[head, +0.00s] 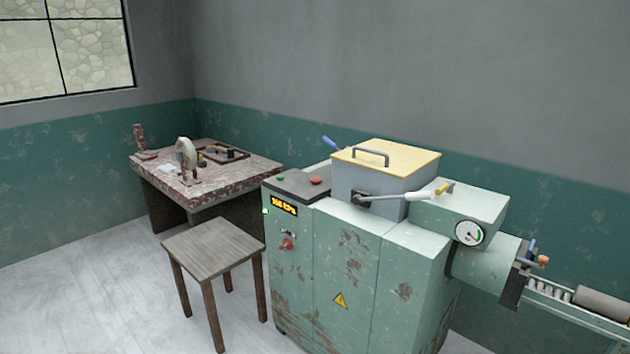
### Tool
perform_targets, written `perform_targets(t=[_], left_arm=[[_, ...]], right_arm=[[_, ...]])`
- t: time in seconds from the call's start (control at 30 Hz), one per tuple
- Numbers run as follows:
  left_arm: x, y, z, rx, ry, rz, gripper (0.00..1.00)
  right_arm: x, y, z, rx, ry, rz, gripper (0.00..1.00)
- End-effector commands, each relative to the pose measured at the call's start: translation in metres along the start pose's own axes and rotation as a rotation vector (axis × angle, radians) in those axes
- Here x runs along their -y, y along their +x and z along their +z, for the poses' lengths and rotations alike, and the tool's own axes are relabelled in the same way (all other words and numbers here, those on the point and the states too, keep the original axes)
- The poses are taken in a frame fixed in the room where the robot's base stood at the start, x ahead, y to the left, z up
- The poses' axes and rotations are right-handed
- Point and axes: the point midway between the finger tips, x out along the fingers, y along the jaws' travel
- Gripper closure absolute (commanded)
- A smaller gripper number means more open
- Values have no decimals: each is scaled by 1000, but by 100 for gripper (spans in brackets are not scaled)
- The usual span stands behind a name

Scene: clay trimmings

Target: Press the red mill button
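The mill is a worn pale-green machine (335,255) standing on the floor right of centre. A small red button (316,181) sits on the dark panel (296,186) on its top left. A small green button (280,178) is on the same panel, to its left. A larger red knob (287,243) is on the front face, below a lit orange display (284,205). Neither of my grippers shows in the head view.
A wooden stool (213,247) stands left of the machine. A worn table (225,183) with tools is behind it. A hopper with a yellow lid (387,158) rises right of the panel. A roller conveyor (560,294) extends right. The floor at left is clear.

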Motion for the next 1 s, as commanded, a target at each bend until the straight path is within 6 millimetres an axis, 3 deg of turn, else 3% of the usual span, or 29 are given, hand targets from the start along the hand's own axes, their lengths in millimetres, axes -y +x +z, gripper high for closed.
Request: perform_targets(t=[0.27, 0.4, 0.47, 1.0], left_arm=[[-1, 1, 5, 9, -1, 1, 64], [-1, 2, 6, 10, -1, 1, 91], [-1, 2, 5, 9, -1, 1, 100], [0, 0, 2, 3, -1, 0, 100]], right_arm=[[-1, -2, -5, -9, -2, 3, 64], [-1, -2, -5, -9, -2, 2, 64], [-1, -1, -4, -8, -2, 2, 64], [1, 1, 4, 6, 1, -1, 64]])
